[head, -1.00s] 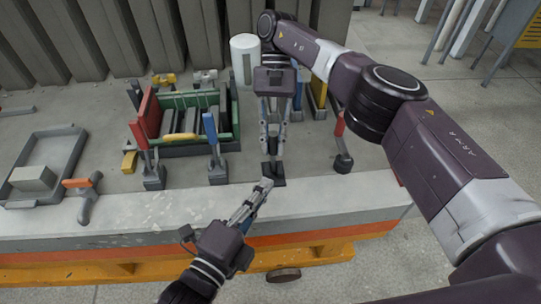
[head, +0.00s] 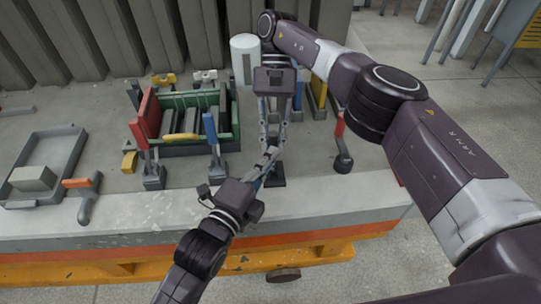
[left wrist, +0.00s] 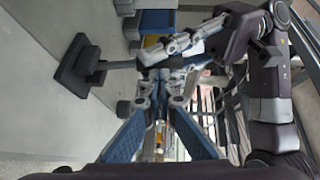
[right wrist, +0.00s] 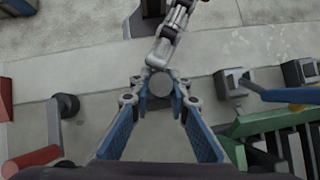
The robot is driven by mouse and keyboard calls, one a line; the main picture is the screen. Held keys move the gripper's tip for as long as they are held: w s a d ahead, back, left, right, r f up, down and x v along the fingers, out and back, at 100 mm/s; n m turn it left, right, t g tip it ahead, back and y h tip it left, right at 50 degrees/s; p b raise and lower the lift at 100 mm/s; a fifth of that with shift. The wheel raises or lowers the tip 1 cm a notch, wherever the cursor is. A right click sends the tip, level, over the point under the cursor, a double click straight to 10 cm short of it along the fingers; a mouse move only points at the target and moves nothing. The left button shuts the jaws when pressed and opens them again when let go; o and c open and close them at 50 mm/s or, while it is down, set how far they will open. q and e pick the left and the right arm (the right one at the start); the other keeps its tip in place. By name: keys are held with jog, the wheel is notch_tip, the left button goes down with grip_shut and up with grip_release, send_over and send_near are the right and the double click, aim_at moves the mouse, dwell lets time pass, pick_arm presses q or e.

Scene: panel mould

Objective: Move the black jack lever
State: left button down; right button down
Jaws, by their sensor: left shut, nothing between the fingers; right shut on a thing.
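The black jack lever (head: 277,179) stands on the slab near its front edge; its dark base and grey shaft show in the left wrist view (left wrist: 80,66). My right gripper (head: 272,143) comes down from above and is shut on the lever's upper end. In the right wrist view a round grey end (right wrist: 160,86) sits between its fingers. My left gripper (head: 270,157) is shut and empty, its fingertips beside the lever just below the right fingers. Whether they touch the lever is unclear. The grippers hide most of the shaft in the head view.
Blue-handled (head: 211,130) and red-handled levers (head: 141,136) stand left; another red-handled lever (head: 342,158) stands right. A green crate (head: 232,137) is behind. A grey tray (head: 70,145) and an orange-handled tool (head: 87,198) lie far left. The slab's front edge is close.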

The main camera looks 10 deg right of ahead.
pick_arm(q)
jog(key=shift+w+r, duration=0.15)
jog(key=shift+w, duration=0.3)
pick_arm(e)
jog(key=shift+r, duration=0.1)
pick_arm(q)
jog(key=shift+w+a, duration=0.25)
jog(key=shift+w, duration=0.05)
pick_arm(e)
jog(key=shift+s+a, duration=0.15)
jog(key=c, duration=2.2)
grip_release()
jog(key=o, duration=0.4)
pick_arm(q)
jog(key=shift+w+d, duration=0.1)
jog(key=shift+d, duration=0.05)
